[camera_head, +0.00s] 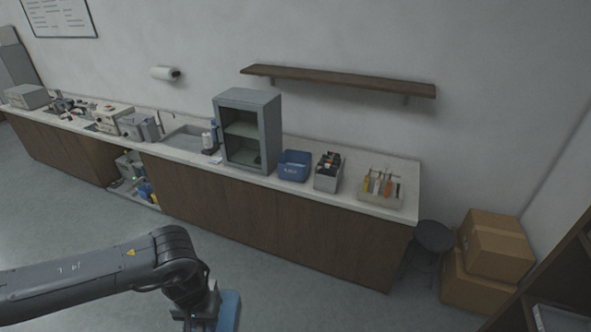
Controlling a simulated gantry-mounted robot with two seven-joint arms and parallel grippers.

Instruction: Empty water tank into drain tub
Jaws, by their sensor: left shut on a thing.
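My left arm comes in from the left, and its gripper (207,316) points down at the bottom edge of the view. It is shut on a blue object (229,311), possibly the water tank, which is partly cut off by the frame. The object is held in front of the counter, apart from it. The fingertips are mostly hidden. A blue bin (293,167) with a pale label stands on the counter; I cannot tell whether it is the drain tub. My right gripper is out of view.
The long counter (240,190) carries a sink (184,142), a grey open-fronted cabinet (246,128) and several small machines. An open bay (140,185) below holds equipment. A stool (434,237) and cardboard boxes (496,246) stand right. The floor before the counter is clear.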

